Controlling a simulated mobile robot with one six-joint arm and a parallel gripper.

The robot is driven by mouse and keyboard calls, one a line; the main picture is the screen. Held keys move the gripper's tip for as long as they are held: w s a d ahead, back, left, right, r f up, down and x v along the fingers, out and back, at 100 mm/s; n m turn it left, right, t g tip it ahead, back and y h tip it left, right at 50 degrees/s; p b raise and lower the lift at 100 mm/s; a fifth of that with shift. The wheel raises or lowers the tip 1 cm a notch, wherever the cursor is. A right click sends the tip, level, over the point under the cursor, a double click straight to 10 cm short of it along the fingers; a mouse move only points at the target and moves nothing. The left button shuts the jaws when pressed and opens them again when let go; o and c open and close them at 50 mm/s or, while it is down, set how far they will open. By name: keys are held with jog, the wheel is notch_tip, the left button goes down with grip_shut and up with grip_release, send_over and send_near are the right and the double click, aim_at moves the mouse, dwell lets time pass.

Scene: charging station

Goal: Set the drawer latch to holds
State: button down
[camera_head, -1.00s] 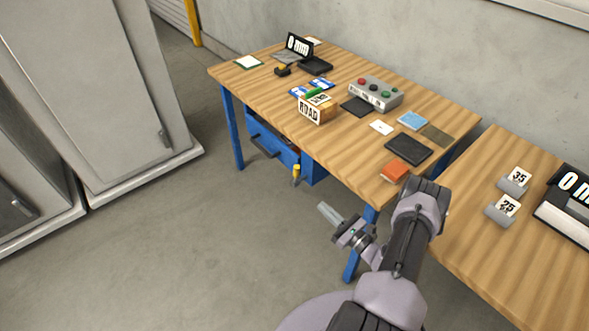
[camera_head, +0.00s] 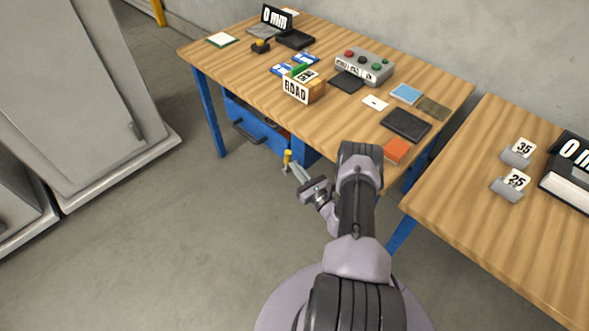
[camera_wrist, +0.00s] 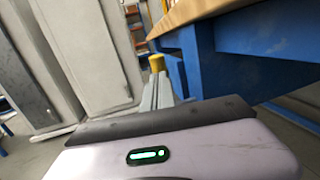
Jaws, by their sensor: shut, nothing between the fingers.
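The blue drawer unit (camera_head: 262,132) hangs under the left table, with a dark handle (camera_head: 246,134) on its front. A small yellow-topped part (camera_head: 287,157), which looks like the latch, stands upright at the near right end of the drawer unit. It also shows in the wrist view (camera_wrist: 157,62), just beyond my fingertips. My gripper (camera_head: 292,169) is shut and empty, its fingers pointing up and left at the yellow part. In the wrist view my fingers (camera_wrist: 155,88) hide its lower end. I cannot tell whether they touch it or which setting it has.
The floor left of the table is clear.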

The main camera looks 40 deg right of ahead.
jog(key=shift+w+d+r, duration=0.1)
jog(key=shift+w, duration=0.5)
